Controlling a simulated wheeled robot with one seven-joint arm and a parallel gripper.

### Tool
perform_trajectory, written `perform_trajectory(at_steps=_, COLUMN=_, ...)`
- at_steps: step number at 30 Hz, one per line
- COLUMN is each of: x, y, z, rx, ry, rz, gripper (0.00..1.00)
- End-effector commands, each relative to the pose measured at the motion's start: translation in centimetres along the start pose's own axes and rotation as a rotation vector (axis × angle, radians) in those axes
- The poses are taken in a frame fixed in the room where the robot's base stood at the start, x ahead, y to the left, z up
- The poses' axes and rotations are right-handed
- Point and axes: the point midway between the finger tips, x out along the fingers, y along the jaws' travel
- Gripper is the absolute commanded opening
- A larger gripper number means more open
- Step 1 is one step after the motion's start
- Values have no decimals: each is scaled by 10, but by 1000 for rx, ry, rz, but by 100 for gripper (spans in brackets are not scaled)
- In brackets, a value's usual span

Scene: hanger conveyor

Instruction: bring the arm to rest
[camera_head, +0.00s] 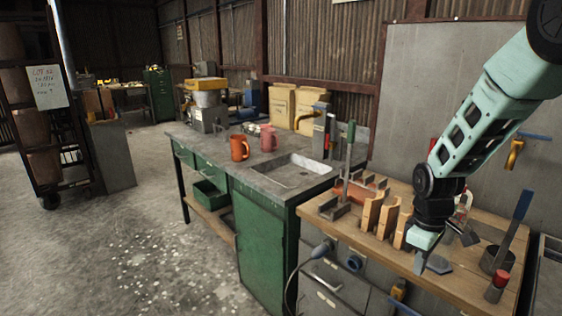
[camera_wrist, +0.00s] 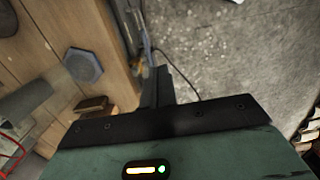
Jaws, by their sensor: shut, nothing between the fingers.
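My gripper (camera_head: 421,261) hangs at the end of my mint-green arm on the right of the head view. It points down at the front edge of the wooden workbench (camera_head: 455,285). It is shut and empty. In the wrist view its fingers (camera_wrist: 158,88) are together, over the bench edge with the concrete floor beyond. A dark hexagonal piece (camera_head: 438,264) lies on the bench right beside the gripper. It also shows in the wrist view (camera_wrist: 84,65).
Curved wooden pieces (camera_head: 372,211) stand left of my gripper. A dark pot with a tool (camera_head: 497,258) and a red-capped container (camera_head: 498,285) stand to the right. A green-fronted sink bench (camera_head: 263,238) with two mugs is at centre. The floor at left is open.

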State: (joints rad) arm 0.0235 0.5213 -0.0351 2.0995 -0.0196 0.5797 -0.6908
Motion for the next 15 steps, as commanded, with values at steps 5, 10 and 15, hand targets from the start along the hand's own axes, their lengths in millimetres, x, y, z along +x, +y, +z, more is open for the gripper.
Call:
perform_trajectory(at_steps=5, x=-48, y=-110, z=-20, rx=-14, ry=62, rz=-28, gripper=0)
perform_trajectory(at_steps=10, x=-84, y=-222, z=3, rx=-26, ry=89, rz=-46, gripper=0)
perform_trajectory(at_steps=15, x=-97, y=-291, z=46, rx=-28, ry=94, rz=-36, gripper=0)
